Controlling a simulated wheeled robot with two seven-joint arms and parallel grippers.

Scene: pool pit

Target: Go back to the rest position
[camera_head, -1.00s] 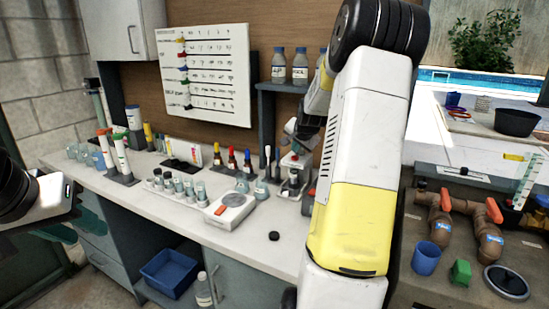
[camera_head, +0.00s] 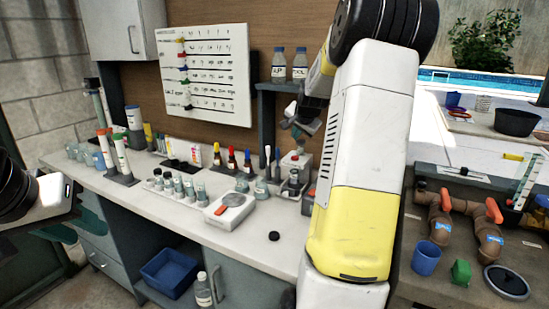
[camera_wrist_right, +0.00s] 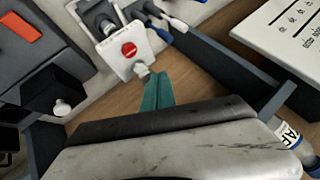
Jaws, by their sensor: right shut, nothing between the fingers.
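My right arm (camera_head: 362,170), white and yellow, stands large in front of the head camera. My right gripper (camera_head: 288,124) is raised in front of the small shelf, above the counter instruments. In the right wrist view its teal fingers (camera_wrist_right: 157,92) are together with nothing between them. Beyond the fingertips is a white instrument with a red round mark (camera_wrist_right: 128,50).
The shelf (camera_head: 265,100) carries bottles beside my right arm; one labelled bottle (camera_wrist_right: 290,140) is close in the wrist view. Brown pipes (camera_head: 487,235) stand at right.

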